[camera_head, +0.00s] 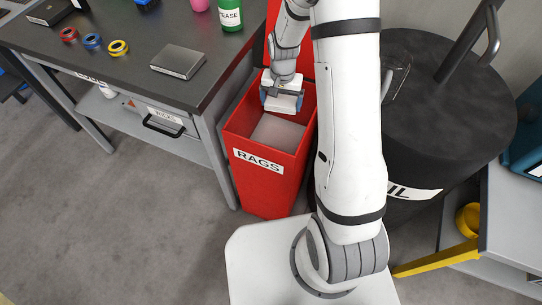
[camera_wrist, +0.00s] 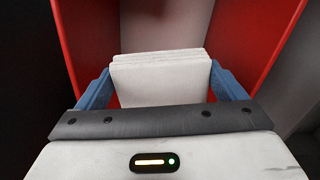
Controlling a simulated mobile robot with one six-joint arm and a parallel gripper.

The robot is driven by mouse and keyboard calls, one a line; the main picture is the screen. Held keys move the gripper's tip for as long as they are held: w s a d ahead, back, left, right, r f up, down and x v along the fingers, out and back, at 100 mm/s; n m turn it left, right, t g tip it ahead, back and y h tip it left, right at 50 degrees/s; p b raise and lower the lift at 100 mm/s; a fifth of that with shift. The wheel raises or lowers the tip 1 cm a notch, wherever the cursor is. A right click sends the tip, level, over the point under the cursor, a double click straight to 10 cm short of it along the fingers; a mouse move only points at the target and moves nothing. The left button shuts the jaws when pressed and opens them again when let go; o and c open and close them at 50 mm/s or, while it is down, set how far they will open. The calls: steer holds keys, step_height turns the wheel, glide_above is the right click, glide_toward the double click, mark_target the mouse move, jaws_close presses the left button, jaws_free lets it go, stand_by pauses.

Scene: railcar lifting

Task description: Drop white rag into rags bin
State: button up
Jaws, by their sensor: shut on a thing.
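The red rags bin (camera_head: 262,183) stands open on the floor in the head view, with a white "RAGS" label on its front. My gripper (camera_head: 282,101) is over the bin's mouth, near its back side, pointing down. It is shut on the white rag (camera_head: 284,101), a folded stack. In the wrist view the white rag (camera_wrist: 162,77) sits between the two blue fingers of my gripper (camera_wrist: 163,88). Red bin walls (camera_wrist: 262,40) rise on both sides of it. A pale grey surface shows inside the bin below the rag.
A dark-topped workbench (camera_head: 130,75) stands left of the bin, with tape rolls (camera_head: 92,41), a grey metal box (camera_head: 178,62) and a green grease can (camera_head: 230,15). A black drum (camera_head: 445,110) stands to the right. The grey floor (camera_head: 120,220) at front left is clear.

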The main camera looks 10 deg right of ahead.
steer(key=o, duration=0.8)
steer(key=shift+s, duration=0.1)
steer(key=shift+c, duration=0.2)
steer(key=shift+r, duration=0.1)
step_height(320, 180, up, 8)
steer(key=shift+f, duration=0.15)
